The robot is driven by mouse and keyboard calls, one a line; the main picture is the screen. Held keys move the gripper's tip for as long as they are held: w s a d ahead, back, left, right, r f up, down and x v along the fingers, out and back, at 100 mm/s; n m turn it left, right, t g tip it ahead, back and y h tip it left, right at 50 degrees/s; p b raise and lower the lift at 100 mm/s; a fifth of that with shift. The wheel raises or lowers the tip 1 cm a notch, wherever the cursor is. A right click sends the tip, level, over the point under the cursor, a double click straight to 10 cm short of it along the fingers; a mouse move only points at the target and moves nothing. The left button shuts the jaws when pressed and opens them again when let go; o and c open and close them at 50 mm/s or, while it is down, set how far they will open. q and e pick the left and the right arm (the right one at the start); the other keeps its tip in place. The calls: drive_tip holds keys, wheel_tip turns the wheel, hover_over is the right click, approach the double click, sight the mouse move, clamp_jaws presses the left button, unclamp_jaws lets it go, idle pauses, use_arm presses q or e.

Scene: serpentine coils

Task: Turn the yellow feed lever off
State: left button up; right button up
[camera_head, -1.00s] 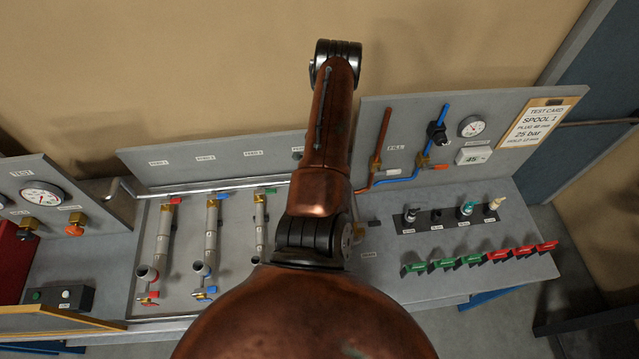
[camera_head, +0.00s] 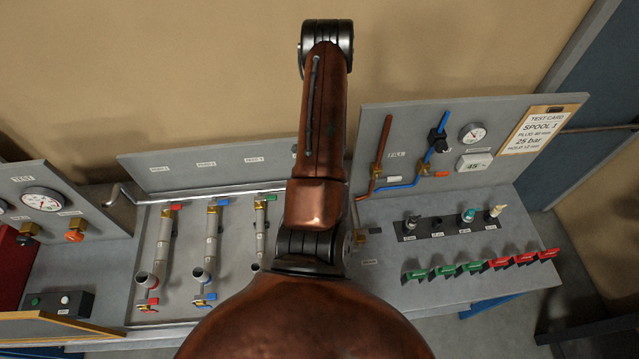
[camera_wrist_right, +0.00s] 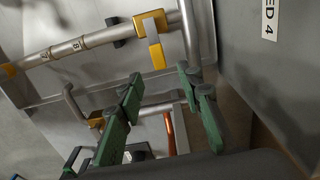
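In the right wrist view, the yellow feed lever (camera_wrist_right: 157,57) has a grey stem and a yellow grip. It stands out across a grey pipe from a brass-coloured valve body (camera_wrist_right: 154,20). My right gripper (camera_wrist_right: 160,79) has green fingers, spread apart and empty. The lever's grip shows just beyond the gap between its fingertips; I cannot tell the exact distance. In the head view, my brown arm hides this lever and the gripper. My left gripper is in neither current view.
A panel marked "ED 4" (camera_wrist_right: 268,22) stands close to the right of the fingers. In the head view, neighbouring pipes have red (camera_head: 176,206), blue (camera_head: 221,202) and green (camera_head: 266,197) levers. Green and red handles (camera_head: 490,264) line the right bench.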

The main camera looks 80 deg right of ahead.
wheel_tip(320, 180, up, 4)
drive_tip(key=shift+a+r, duration=0.1)
drive_tip(key=shift+r, duration=0.1)
idle(0.3)
wheel_tip(320, 180, down, 6)
drive_tip(key=shift+w+f, duration=0.1)
drive_tip(key=shift+f, duration=2.65)
drive_tip(key=shift+r, duration=0.1)
